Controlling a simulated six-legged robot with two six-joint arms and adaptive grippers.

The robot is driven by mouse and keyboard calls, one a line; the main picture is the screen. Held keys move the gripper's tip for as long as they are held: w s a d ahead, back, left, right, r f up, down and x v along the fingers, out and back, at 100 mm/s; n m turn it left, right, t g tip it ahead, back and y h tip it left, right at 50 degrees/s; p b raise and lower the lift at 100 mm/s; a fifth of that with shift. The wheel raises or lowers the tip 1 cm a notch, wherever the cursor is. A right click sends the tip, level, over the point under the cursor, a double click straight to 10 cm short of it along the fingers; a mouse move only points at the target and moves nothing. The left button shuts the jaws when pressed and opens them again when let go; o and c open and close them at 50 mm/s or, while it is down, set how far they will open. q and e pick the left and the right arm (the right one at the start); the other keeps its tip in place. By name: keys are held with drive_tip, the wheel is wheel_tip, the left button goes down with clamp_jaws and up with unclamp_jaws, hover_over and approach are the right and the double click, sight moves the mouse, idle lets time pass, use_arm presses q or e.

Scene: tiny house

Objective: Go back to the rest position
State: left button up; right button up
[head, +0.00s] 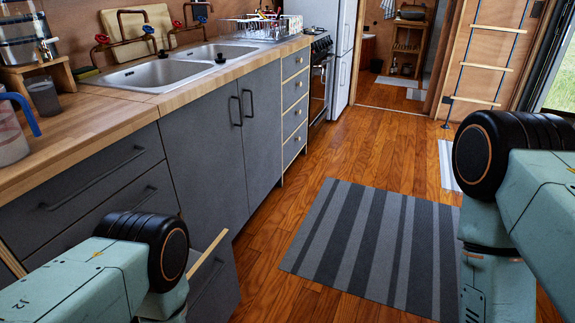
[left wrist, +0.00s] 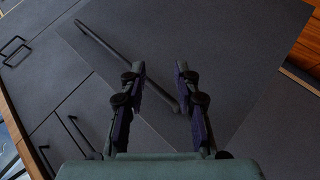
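My left gripper (left wrist: 160,70) shows in the left wrist view with its two dark fingers apart and nothing between the tips. It faces a dark grey drawer front (left wrist: 240,60) with a long black bar handle (left wrist: 100,42). The handle runs slantwise behind the fingers; I cannot tell how far it is from them. In the head view my left arm comes in at the bottom left, and its gripper is hidden. My right arm stands bent at the right, its forearm pointing down; its gripper is out of view.
A drawer front (head: 218,285) with a pale wooden edge stands out from the grey cabinets (head: 205,140) beside my left arm. The wooden counter (head: 85,125) with sink (head: 165,73) runs along the left. A striped rug (head: 370,245) lies on the open wooden floor (head: 375,150).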

drive_tip(key=shift+r+p, duration=0.55)
drive_tip(key=shift+r, duration=0.2)
drive_tip(key=shift+r+p, duration=0.5)
drive_tip(key=shift+r, duration=0.05)
drive_tip(key=shift+c, duration=0.2)
use_arm(q)
drive_tip(key=s+r+m+g+h, duration=0.1)
drive_tip(key=s+r+m+g, duration=0.2)
drive_tip(key=s+m, duration=0.2)
drive_tip(key=s+d+r+m+g+h, duration=0.1)
drive_tip(key=s+r+m+g, duration=0.2)
drive_tip(key=s, duration=0.7)
drive_tip(key=s+r+m+g+h, duration=0.1)
drive_tip(key=s+r+m+g, duration=0.3)
drive_tip(key=s, duration=0.4)
drive_tip(key=r+m, duration=0.1)
drive_tip(key=m, duration=0.1)
drive_tip(key=shift+s+d+m+h, duration=0.3)
drive_tip(key=shift+d, duration=0.1)
use_arm(e)
drive_tip(key=shift+d, duration=0.1)
